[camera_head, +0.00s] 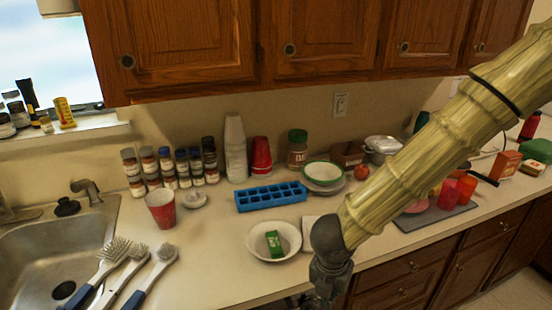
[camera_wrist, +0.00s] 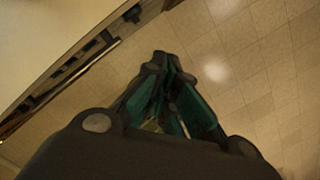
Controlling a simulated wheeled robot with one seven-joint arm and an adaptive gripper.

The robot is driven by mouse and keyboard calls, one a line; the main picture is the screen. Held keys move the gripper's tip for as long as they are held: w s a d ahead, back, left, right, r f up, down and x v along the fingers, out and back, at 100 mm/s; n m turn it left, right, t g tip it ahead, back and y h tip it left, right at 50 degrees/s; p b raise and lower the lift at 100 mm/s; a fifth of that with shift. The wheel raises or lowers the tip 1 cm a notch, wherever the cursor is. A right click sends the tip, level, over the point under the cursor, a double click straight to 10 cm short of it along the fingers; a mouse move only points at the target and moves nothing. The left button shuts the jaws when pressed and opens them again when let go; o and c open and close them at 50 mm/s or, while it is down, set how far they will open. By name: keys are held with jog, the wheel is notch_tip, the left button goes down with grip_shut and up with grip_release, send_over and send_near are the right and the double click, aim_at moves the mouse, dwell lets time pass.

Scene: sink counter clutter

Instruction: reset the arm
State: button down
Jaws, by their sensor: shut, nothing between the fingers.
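My arm, tan and jointed like bamboo, reaches in from the upper right in the head view and bends down at a dark wrist in front of the counter (camera_head: 215,280). The fingertips are out of sight there, below the wrist. In the wrist view my gripper (camera_wrist: 167,58) shows dark fingers with teal inner sides, meeting at their tips. It is shut and empty. It points down past the counter's front edge, over the tiled floor (camera_wrist: 250,60).
Wooden cabinets (camera_head: 320,45) hang above. Drawers (camera_head: 400,275) line the counter front.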

jog(key=s+d+f+n+h, duration=0.1)
jog(key=s+d+f+n, duration=0.25)
jog(key=f+n, duration=0.65)
jog(key=s+d+f+n, duration=0.3)
jog(key=d+f+n, duration=0.2)
jog(key=f+n, duration=0.5)
jog(key=s+d+f+n+y, duration=0.1)
jog(key=s+f+n, duration=0.4)
jog(key=n, duration=0.5)
jog(key=s+d+f+n+g+y, duration=0.1)
jog(key=s+f+n, duration=0.4)
jog(key=s+n, duration=0.5)
jog(key=shift+s+f+n+g, duration=0.2)
jog(key=shift+f+n+g, duration=0.15)
jog(key=shift+n, duration=0.35)
